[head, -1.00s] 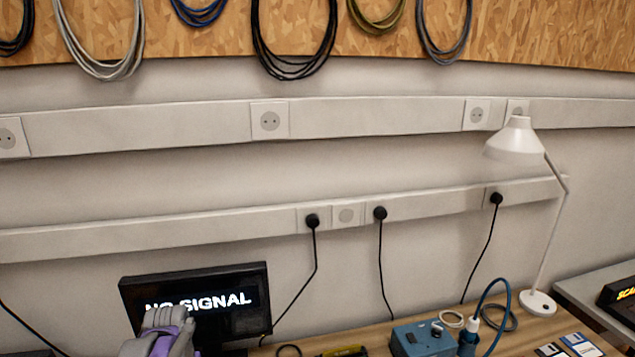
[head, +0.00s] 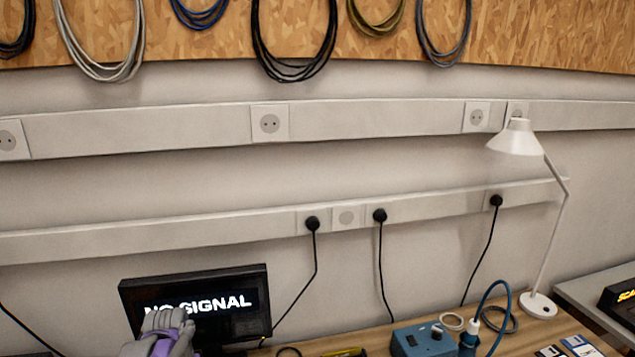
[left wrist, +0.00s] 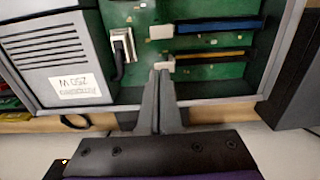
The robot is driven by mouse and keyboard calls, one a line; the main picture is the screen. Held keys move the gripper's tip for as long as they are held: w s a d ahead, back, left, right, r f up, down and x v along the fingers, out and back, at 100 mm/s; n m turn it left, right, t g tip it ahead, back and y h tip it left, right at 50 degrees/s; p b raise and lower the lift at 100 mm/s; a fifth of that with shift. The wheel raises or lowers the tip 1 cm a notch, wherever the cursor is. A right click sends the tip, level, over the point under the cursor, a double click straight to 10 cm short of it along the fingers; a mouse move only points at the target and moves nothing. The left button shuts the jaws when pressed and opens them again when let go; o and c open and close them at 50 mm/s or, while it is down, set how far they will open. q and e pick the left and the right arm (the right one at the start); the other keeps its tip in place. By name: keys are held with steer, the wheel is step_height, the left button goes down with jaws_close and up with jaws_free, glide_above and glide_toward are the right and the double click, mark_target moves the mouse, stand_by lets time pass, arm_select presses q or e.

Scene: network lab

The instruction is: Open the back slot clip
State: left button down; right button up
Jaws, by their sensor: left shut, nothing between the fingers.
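In the left wrist view an open computer case (left wrist: 215,101) holds a green board (left wrist: 200,72) with two long slots. The upper slot (left wrist: 220,25) is blue and the lower slot (left wrist: 210,54) is yellow and dark. Each has a pale clip at its left end: an upper clip (left wrist: 161,32) and a lower clip (left wrist: 163,63). I cannot tell for sure which is the back one. My left gripper (left wrist: 161,74) is shut and empty, its tips at or just below the lower clip; contact is unclear. In the head view only part of my left arm shows. My right gripper is out of view.
A grey power supply (left wrist: 50,55) and a white plug with dark cable (left wrist: 122,45) lie left of the slots. In the head view a monitor (head: 195,285), blue box (head: 422,340), lamp (head: 515,140) and floppy disks (head: 580,345) stand on the bench.

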arm_select(q)
steer(key=shift+f+b, duration=0.55)
steer(key=shift+f, duration=0.35)
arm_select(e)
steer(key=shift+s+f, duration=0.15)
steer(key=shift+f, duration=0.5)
arm_select(q)
steer(key=shift+r, duration=0.1)
step_height(320, 180, up, 8)
steer(key=p, duration=0.4)
steer(key=shift+p, duration=0.35)
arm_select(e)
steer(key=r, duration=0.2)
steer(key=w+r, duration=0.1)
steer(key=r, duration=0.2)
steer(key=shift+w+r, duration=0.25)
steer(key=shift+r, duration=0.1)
arm_select(q)
steer(key=shift+s, duration=0.15)
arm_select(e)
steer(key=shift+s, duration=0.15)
